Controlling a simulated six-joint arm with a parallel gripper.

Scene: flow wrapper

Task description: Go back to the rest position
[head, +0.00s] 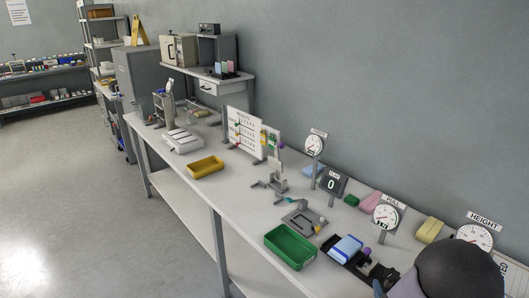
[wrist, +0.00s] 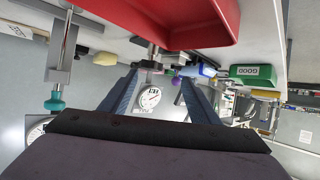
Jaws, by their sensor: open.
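My gripper (wrist: 159,82) is open in the wrist view, with its two blue-grey fingers apart and nothing held between them. Past the fingers, a round white dial (wrist: 149,98) shows between them. In the head view my dark arm end is at the bottom right, over the near end of the bench; the fingers are mostly hidden there. A black machine (head: 365,268) with a blue block (head: 345,247) on it stands just left of my arm. The wrist picture is upside down.
A green tray (head: 290,246) and a yellow tray (head: 205,167) sit along the bench front. Dials on posts, labelled PULL (head: 385,216) and HEIGHT (head: 474,236), stand near my arm. In the wrist view a red tray (wrist: 160,25) is close by the fingers.

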